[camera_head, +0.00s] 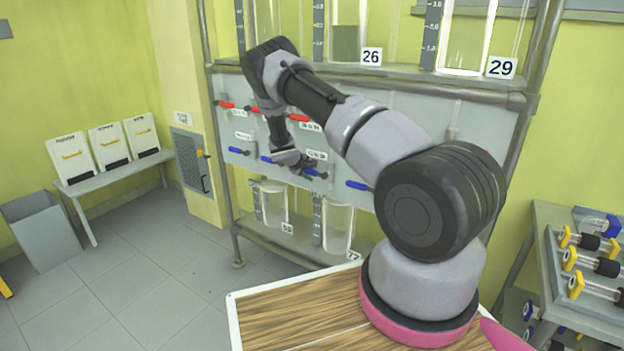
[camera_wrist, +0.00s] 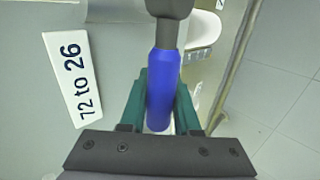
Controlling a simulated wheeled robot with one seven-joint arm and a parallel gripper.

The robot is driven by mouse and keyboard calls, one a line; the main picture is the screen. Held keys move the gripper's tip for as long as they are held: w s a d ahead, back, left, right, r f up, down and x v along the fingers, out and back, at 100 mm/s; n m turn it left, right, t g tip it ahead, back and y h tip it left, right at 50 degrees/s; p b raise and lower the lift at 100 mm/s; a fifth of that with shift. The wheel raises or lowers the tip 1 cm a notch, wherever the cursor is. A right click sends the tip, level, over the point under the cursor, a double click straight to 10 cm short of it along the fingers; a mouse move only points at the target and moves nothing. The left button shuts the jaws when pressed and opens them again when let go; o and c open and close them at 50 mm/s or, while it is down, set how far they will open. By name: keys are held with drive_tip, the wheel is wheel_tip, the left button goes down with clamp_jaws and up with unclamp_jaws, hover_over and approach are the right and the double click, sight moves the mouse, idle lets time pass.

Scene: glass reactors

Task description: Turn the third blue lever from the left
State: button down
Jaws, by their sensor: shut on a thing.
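A row of blue levers runs along the lower part of the grey panel (camera_head: 236,125). The first blue lever (camera_head: 237,151) is at the left, and the fourth (camera_head: 358,185) is partly beside my arm. The third blue lever (camera_head: 318,174) is at my gripper (camera_head: 303,170), partly hidden by it. In the wrist view the blue lever (camera_wrist: 163,82) lies between the two green fingers of my gripper (camera_wrist: 161,92), which is shut on it. A grey stem joins its far end. A label reading "72 to 26" (camera_wrist: 72,80) is beside it.
Red levers (camera_head: 228,105) sit above the blue ones. A metal frame post (camera_head: 216,140) stands left. A rack (camera_head: 570,270) is at right.

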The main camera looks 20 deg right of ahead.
idle(0.3)
drive_tip(key=c, duration=0.9)
unclamp_jaws()
drive_tip(key=v, duration=1)
drive_tip(key=shift+s+a+r, duration=0.2)
drive_tip(key=shift+r, duration=0.1)
